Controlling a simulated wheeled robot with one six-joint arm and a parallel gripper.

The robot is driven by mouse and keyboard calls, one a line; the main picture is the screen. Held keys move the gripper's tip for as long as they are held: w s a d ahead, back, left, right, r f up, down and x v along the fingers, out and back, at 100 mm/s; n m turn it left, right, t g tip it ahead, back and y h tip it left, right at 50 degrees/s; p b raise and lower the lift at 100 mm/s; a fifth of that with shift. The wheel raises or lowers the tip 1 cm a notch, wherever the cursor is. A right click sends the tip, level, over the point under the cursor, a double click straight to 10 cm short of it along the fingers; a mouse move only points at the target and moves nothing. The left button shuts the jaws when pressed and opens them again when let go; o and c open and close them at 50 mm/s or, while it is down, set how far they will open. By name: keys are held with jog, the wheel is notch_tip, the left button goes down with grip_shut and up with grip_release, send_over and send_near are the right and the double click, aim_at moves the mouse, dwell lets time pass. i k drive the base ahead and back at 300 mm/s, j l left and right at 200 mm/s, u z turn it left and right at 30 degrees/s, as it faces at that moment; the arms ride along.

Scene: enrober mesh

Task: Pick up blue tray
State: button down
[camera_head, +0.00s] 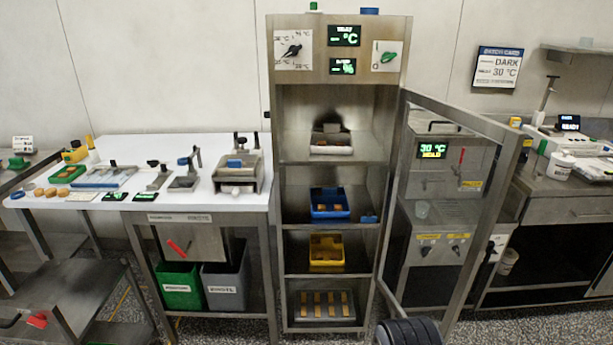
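The blue tray (313,213) sits on a middle shelf of an open metal cabinet, with brown pieces inside it. A small blue piece (369,219) is at the right of that shelf; I cannot tell whether it belongs to the tray. A yellow tray (313,264) stands on the shelf below. My gripper's fingers do not show. A dark ribbed rounded part at the bottom edge, right of the cabinet, may be mine.
The cabinet door (416,180) stands open, swung out to the right. A white-topped table (180,204) with tools is close on the left, with green (180,286) and grey (225,288) bins below. The cabinet's front opening is clear.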

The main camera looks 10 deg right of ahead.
aim_at(326, 202)
jog(key=i+j+z, duration=0.4)
jog(key=i+j, duration=0.2)
jog(key=i, duration=0.25)
jog(key=i+j+z, duration=0.45)
jog(key=i+j, duration=0.3)
jog(key=j, duration=0.1)
